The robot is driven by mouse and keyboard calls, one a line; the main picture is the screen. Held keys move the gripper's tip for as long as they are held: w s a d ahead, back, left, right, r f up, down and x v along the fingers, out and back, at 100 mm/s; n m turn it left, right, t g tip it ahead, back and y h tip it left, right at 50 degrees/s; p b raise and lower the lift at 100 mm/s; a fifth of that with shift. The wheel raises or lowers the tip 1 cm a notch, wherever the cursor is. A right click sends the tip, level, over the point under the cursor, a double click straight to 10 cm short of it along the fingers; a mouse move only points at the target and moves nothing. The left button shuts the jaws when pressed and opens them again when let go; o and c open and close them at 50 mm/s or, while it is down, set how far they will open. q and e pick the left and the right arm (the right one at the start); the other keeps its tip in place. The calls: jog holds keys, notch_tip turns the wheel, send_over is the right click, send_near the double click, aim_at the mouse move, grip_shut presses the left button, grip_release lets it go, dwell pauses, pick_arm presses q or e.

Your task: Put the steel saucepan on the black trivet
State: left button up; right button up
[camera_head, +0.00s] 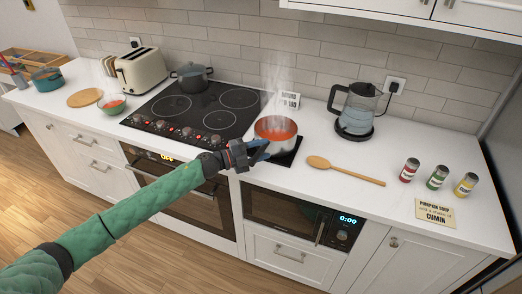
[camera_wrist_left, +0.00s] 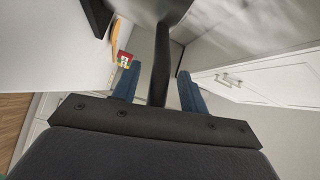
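The steel saucepan (camera_head: 258,134), full of steaming orange soup, stands upright on the black trivet (camera_head: 288,158), whose dark edge shows below and to the right of it. In the left wrist view the pan's steel side (camera_wrist_left: 150,8) is at the top, and its dark handle (camera_wrist_left: 160,65) runs down between my fingers. My left gripper (camera_head: 262,150) is at the handle, in front of the pan. Its blue fingers (camera_wrist_left: 158,88) are apart, with a gap on each side of the handle. My right gripper is not in view.
The black cooktop (camera_head: 195,112) with a grey pot (camera_head: 192,77) is left of the pan. A wooden spoon (camera_head: 345,171), a kettle (camera_head: 356,112), several cans (camera_head: 438,177) and a recipe card (camera_head: 435,212) are to the right. The counter front right of the trivet is partly clear.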

pick_arm(q)
jog(key=shift+r, duration=0.1)
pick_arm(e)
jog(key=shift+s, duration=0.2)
pick_arm(q)
jog(key=shift+s+a+f, duration=0.15)
jog(key=shift+a+f, duration=0.05)
jog(key=shift+a, duration=0.2)
jog(key=shift+b+v, duration=0.8)
jog(key=shift+v, duration=0.4)
jog(key=b+v, duration=0.3)
jog(key=v, duration=0.5)
jog(key=shift+s+a, duration=0.2)
jog(key=shift+a, duration=0.1)
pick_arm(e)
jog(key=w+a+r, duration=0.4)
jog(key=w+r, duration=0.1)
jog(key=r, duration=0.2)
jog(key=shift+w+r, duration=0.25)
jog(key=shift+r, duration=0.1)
pick_arm(q)
jog(key=shift+r, duration=0.1)
